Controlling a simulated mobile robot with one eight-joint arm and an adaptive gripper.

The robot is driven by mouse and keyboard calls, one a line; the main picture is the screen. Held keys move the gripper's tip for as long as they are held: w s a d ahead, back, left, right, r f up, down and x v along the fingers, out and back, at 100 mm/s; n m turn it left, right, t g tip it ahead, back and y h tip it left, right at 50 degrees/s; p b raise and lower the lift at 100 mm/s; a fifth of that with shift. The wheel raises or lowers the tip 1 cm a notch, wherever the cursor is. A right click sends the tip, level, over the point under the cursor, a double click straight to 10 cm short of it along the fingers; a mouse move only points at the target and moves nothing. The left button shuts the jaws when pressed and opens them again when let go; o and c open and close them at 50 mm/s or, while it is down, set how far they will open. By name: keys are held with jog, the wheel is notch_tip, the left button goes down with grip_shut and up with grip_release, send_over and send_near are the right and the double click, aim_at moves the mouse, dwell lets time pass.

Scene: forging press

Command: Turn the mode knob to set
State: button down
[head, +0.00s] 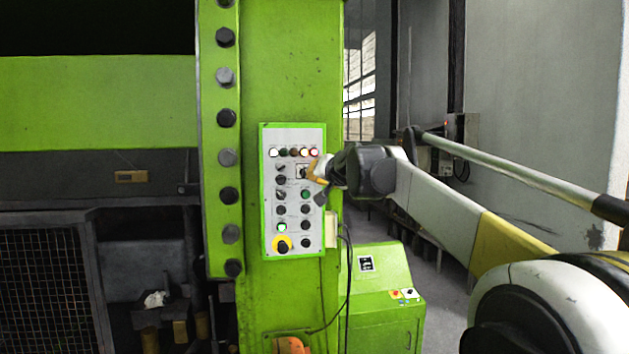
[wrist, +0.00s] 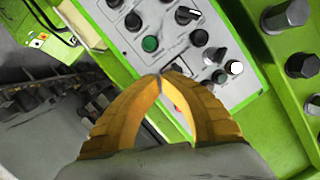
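The control panel (head: 292,222) is a pale plate with a green border on the green press column. A dark knob (head: 303,172) in a framed field sits in its upper right part; it seems to be the mode knob, but no label is legible. My gripper (head: 314,176) has yellow fingers and is right at this knob from the right. In the wrist view my gripper (wrist: 160,75) has its fingertips together over the panel face, beside the framed field. The fingers partly hide the knob, so its pointer setting and any contact cannot be told.
Close around are a green button (wrist: 150,43), several black knobs and a row of lamps (head: 293,153). A green cabinet (head: 375,290) stands below right. Large bolts (head: 228,118) line the column's left edge.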

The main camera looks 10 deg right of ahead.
jog(key=s+b, duration=0.1)
jog(key=s, duration=0.4)
jog(key=shift+s+d, duration=0.1)
jog(key=s+f+n+g+b, duration=0.1)
jog(key=s+f+g+b, duration=0.1)
jog(key=s+f+b, duration=1.1)
jog(key=s+f+n+g+h+b, duration=0.1)
jog(key=s+f+b, duration=1.2)
jog(key=f, duration=2.5)
jog(key=s+f+n+g+b, duration=0.2)
jog(key=s+f+g+b, duration=0.3)
jog(key=s+f+b, duration=0.8)
jog(key=s+f, duration=0.2)
jog(key=f, duration=0.4)
jog(key=s+f, duration=0.3)
jog(key=f, duration=0.4)
jog(key=shift+s+d+h, duration=0.15)
jog(key=shift+s+h, duration=0.1)
jog(key=shift+h, duration=0.15)
jog(key=shift+f, duration=0.1)
